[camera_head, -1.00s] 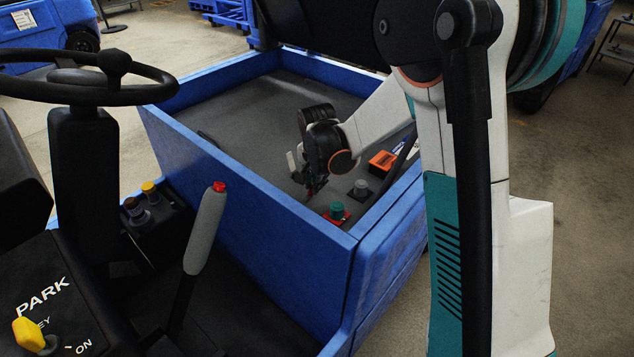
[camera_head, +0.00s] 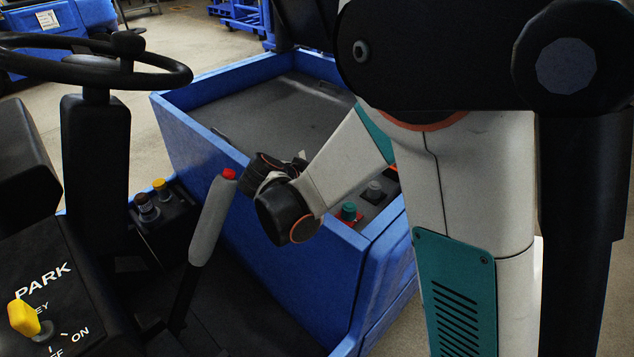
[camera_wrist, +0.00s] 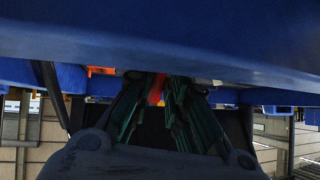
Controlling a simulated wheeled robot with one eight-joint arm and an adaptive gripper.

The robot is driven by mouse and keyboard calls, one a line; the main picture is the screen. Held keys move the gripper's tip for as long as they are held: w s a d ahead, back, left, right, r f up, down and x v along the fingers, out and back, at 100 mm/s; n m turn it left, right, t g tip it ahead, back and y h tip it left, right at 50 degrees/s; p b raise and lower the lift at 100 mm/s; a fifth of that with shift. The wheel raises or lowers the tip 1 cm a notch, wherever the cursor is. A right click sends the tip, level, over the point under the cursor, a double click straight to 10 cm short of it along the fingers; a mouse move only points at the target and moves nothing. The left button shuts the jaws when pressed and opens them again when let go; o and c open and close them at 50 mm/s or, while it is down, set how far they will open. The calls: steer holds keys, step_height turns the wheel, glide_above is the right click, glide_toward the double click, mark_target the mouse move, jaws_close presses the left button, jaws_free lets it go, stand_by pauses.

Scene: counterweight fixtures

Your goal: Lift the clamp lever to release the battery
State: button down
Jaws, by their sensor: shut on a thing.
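My gripper (camera_wrist: 157,98) is shut on a narrow red-orange piece (camera_wrist: 156,88), which shows between its dark green fingers in the wrist view. I cannot tell whether this piece is the clamp lever. In the head view my gripper is in front of the blue-walled deck, near its left wall; my wrist and forearm hide its fingertips. No battery can be made out in either view.
A grey lever with a red button (camera_head: 229,174) stands close left of my wrist. The blue deck wall (camera_head: 215,160) is beside it. A green knob (camera_head: 348,211) and a grey knob (camera_head: 374,189) sit at the deck's right corner. A steering wheel (camera_head: 150,75) is at upper left.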

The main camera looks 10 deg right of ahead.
steer(key=shift+a, duration=0.1)
stand_by(0.4)
steer(key=c, duration=1.6)
jaws_free()
steer(key=shift+o, duration=0.2)
steer(key=shift+r, duration=0.15)
step_height(320, 180, up, 10)
